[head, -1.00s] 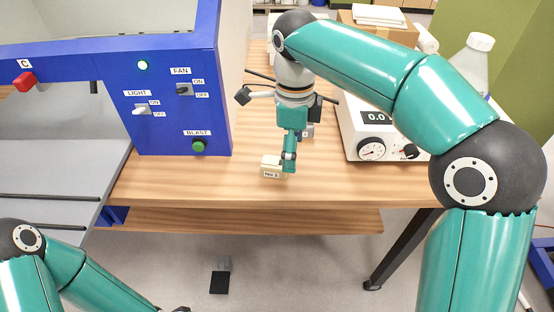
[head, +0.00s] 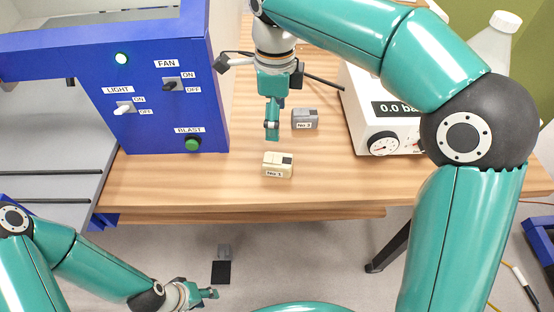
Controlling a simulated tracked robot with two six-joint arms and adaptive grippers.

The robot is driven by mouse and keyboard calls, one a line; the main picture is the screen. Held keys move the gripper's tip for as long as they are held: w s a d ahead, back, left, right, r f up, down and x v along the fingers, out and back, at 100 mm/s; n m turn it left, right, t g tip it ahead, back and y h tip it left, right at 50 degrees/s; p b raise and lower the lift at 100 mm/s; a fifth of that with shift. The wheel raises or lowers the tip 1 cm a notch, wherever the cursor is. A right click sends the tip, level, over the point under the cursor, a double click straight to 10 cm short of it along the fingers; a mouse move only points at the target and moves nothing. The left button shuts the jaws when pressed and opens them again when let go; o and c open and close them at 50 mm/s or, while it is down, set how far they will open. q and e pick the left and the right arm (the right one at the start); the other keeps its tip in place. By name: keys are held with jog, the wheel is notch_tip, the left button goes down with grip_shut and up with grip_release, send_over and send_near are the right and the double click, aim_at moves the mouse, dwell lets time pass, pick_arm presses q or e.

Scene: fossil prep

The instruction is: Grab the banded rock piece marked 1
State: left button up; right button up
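A small cream block (head: 278,159) with a dark patch on top and a front label reading "No 1" sits on the wooden bench near its front edge. My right gripper (head: 271,132) points down just behind and slightly left of the block in the picture, apart from it. Its fingers overlap edge-on, so I cannot tell whether they are open. My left gripper (head: 212,293) is low at the bottom left, in front of the bench and away from the block. Its fingers are too small to judge.
A grey numbered block (head: 304,119) stands behind and right of the cream one. A blue cabinet (head: 150,125) with switches stands left; a white gauge box (head: 365,135) stands right. The bench (head: 200,190) is clear around the cream block.

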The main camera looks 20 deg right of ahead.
aim_at(277, 159)
jog(key=f, duration=1)
jog(key=shift+s+d+f, duration=0.1)
jog(key=shift+d, duration=0.15)
jog(key=shift+w+f+p, duration=0.2)
jog(key=shift+f+p, duration=0.3)
jog(key=shift+f, duration=2.2)
jog(key=c, duration=1.5)
grip_shut()
jog(key=shift+r, duration=0.15)
